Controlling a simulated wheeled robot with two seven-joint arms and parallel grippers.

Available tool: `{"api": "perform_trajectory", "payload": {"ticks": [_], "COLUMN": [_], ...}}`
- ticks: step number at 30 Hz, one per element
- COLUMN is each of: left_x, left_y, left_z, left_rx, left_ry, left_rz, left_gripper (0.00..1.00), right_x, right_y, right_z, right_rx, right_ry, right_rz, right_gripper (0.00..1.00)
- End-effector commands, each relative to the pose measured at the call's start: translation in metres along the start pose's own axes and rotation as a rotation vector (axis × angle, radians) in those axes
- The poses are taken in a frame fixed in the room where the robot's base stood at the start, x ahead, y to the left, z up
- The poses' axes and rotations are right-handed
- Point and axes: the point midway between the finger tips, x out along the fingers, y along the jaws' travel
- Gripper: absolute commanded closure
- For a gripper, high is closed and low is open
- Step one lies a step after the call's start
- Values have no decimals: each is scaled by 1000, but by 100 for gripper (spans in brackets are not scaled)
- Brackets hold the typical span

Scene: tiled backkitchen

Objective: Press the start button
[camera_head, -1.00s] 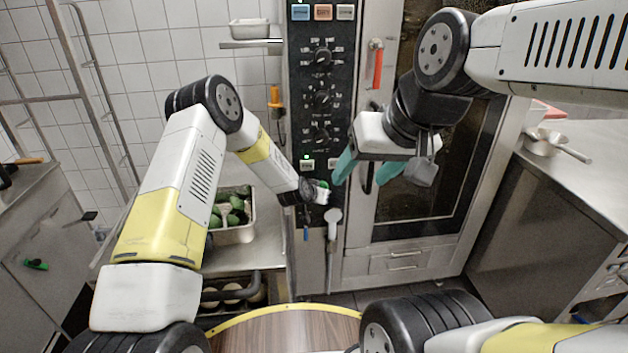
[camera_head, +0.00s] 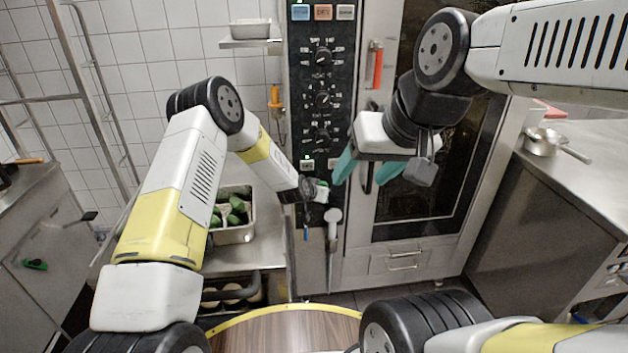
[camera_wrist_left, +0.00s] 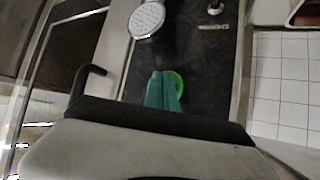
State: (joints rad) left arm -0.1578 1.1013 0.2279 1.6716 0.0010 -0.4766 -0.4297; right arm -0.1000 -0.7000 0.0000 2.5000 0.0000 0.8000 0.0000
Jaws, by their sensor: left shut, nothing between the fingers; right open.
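The black control panel (camera_head: 343,66) of the tall oven is in front of me. A round green button (camera_wrist_left: 178,82) shows low on this panel in the left wrist view, partly behind my left fingers. My left gripper (camera_wrist_left: 163,88) is shut and empty, its teal fingertips over the button's edge; I cannot tell whether they touch it. In the head view my left gripper (camera_head: 321,191) is at the panel's lower part, its fingers mostly hidden. My right gripper (camera_head: 365,172) is open and empty in front of the oven door.
A hand shower (camera_head: 333,216) hangs just below my left gripper; it also shows in the left wrist view (camera_wrist_left: 147,18). A metal pan with green vegetables (camera_head: 236,208) stands left of the oven. A steel counter is at the right.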

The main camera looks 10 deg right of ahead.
Motion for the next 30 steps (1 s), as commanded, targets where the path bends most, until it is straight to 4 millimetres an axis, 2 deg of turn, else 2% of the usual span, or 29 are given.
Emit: {"api": "perform_trajectory", "payload": {"ticks": [30], "left_x": [6], "left_y": [-4], "left_z": [-4], "left_rx": [0], "left_ry": [0], "left_rz": [0], "left_gripper": [100], "right_x": [0], "right_y": [0], "right_z": [0], "right_rx": [0], "right_ry": [0], "right_rz": [0], "right_gripper": [39]}}
